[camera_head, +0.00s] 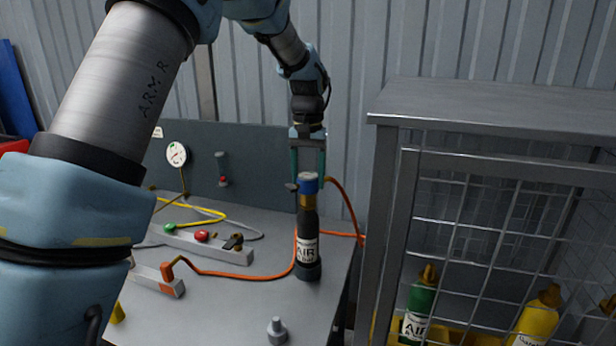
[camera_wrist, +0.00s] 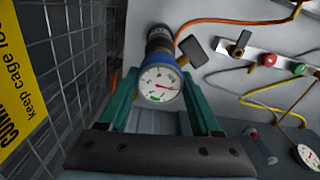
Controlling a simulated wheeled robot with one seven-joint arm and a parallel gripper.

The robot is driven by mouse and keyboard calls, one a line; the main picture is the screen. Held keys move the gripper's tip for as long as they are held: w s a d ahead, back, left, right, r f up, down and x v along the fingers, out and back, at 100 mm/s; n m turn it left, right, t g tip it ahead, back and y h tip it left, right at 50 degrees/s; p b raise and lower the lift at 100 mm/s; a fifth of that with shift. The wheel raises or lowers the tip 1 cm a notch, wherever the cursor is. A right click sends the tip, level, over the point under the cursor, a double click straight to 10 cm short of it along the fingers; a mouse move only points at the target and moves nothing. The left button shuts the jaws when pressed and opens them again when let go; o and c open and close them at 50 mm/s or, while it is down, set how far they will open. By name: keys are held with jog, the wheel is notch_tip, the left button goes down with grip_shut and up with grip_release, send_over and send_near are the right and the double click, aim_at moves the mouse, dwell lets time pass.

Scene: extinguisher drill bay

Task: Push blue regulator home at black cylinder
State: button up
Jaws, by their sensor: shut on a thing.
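The black cylinder (camera_head: 307,231), with a white AIR label, stands upright near the right edge of the grey bench (camera_head: 226,290). The blue regulator (camera_head: 309,184) sits on top of its brass neck, in line with the cylinder as far as I can see. In the wrist view the regulator (camera_wrist: 160,84) shows a round white gauge face with a red needle, and the black cylinder (camera_wrist: 158,38) shows beyond it. My gripper (camera_head: 308,172) comes from above and is shut on the regulator, with a green finger on each side. Whether the regulator is fully seated is hidden.
An orange hose (camera_head: 230,275) runs across the bench past the cylinder. A manifold (camera_head: 205,242) with a red knob and a black lever lies to the left. A wire cage (camera_head: 480,210) holding green and yellow cylinders stands close on the right. A grey fitting (camera_head: 277,331) stands at the front.

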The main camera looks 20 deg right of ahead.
jog(key=shift+f, duration=0.1)
jog(key=o, duration=1.5)
notch_tip(320, 180, up, 11)
jog(key=b, duration=0.3)
jog(key=a+f+n, duration=0.2)
jog(key=a+f, duration=0.3)
jog(key=a, duration=0.6)
jog(key=a+f+n, duration=0.1)
jog(key=a+f, duration=0.4)
jog(key=a, duration=0.6)
jog(key=s+a+f+n, duration=0.1)
jog(key=s+a+f, duration=0.1)
jog(key=a, duration=0.3)
jog(key=s+a+f+n+t, duration=0.1)
jog(key=s+a+f, duration=0.2)
jog(key=s+a, duration=0.2)
jog(key=s+a+f+n, duration=0.1)
jog(key=s+a+f, duration=0.1)
jog(key=s+a, duration=0.2)
jog(key=shift+a+f+t, duration=0.3)
jog(key=shift+a+f, duration=0.05)
jog(key=shift+a, duration=0.05)
